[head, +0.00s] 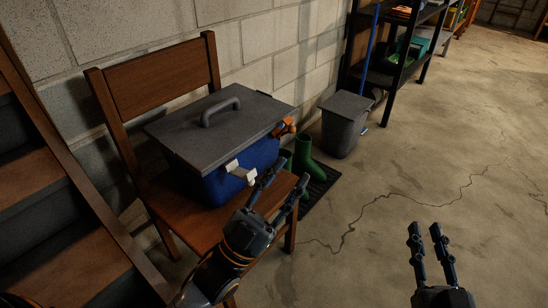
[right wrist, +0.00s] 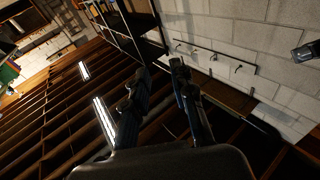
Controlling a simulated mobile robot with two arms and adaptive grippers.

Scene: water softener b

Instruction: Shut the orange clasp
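A blue cooler-like box (head: 226,186) with a grey lid (head: 205,137) and grey handle sits on a wooden chair. The orange clasp (head: 284,128) is on the box's right side, just under the lid edge, and juts outward. A white clasp (head: 240,171) is on the front side. My left gripper (head: 286,178) is open and empty, in front of the box near its right front corner, below the orange clasp in the picture. Whether it touches the box I cannot tell. My right gripper (head: 426,232) is open and empty over bare floor; its fingers also show in the right wrist view (right wrist: 160,75).
The wooden chair (head: 160,72) stands against the block wall. Green boots (head: 304,160) on a dark mat (head: 322,180) and a grey bin (head: 346,124) stand right of it. Wooden stairs (head: 50,190) are at left, a black shelf (head: 400,45) behind. The floor at right is free.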

